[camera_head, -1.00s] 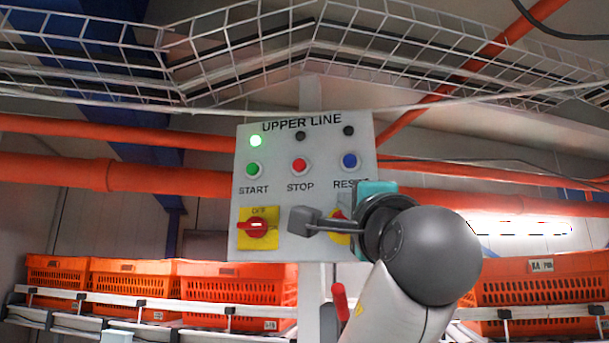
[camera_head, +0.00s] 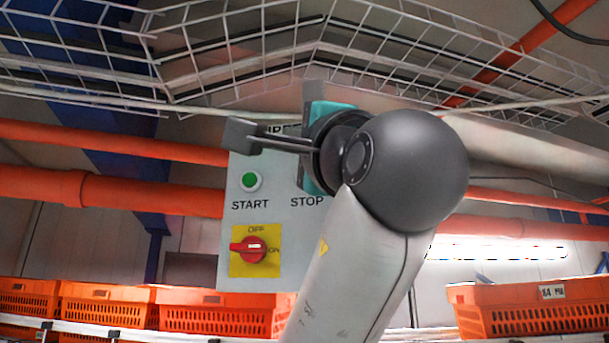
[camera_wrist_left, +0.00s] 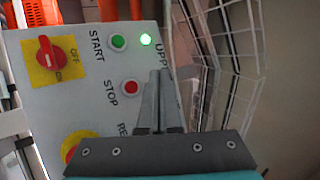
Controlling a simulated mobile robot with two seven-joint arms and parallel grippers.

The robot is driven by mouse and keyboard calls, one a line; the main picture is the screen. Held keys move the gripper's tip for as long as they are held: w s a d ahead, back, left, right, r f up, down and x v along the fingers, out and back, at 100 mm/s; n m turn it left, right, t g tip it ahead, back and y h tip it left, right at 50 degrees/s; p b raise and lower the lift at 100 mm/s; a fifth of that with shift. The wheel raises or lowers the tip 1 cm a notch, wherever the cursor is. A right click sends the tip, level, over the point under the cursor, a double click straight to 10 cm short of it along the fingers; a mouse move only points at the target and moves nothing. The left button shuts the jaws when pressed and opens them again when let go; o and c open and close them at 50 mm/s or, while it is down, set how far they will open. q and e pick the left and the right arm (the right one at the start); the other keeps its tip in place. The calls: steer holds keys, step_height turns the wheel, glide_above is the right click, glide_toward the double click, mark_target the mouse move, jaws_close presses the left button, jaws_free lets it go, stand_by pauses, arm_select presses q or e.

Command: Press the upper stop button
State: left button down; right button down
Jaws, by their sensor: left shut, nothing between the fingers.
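The UPPER LINE panel (camera_head: 232,215) is a light grey box. Its red STOP button (camera_wrist_left: 131,88) shows uncovered in the wrist view; in the head view my arm hides it, leaving the STOP label visible. My left gripper (camera_wrist_left: 158,75) is shut and empty. In the wrist view its tips are just right of the STOP button, toward the UPPER lettering, and do not overlap it. How far the tips are from the panel face I cannot tell. In the head view my teal hand covers the panel's upper right, hiding the fingertips. My right gripper is not in view.
The green START button (camera_head: 250,181) and red rotary switch (camera_head: 252,249) are on the panel's left. A green lamp (camera_wrist_left: 146,39) is lit. Wire cable trays (camera_head: 240,60) run above, orange pipes (camera_head: 120,190) pass behind, and orange totes (camera_head: 105,307) stand below.

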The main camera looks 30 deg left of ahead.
arm_select(q)
steer(key=w+a+p, duration=0.3)
steer(key=w, duration=0.5)
steer(key=shift+w, duration=0.2)
stand_by(1.8)
steer(key=shift+w, duration=0.1)
steer(key=shift+w+a, duration=0.15)
steer(key=shift+w, duration=0.15)
steer(key=shift+w+a, duration=0.15)
steer(key=shift+w, duration=0.25)
stand_by(0.8)
steer(key=shift+s, duration=0.1)
stand_by(0.3)
steer(key=shift+s+d+b, duration=0.3)
steer(key=shift+s+b, duration=0.05)
steer(key=shift+s, duration=0.35)
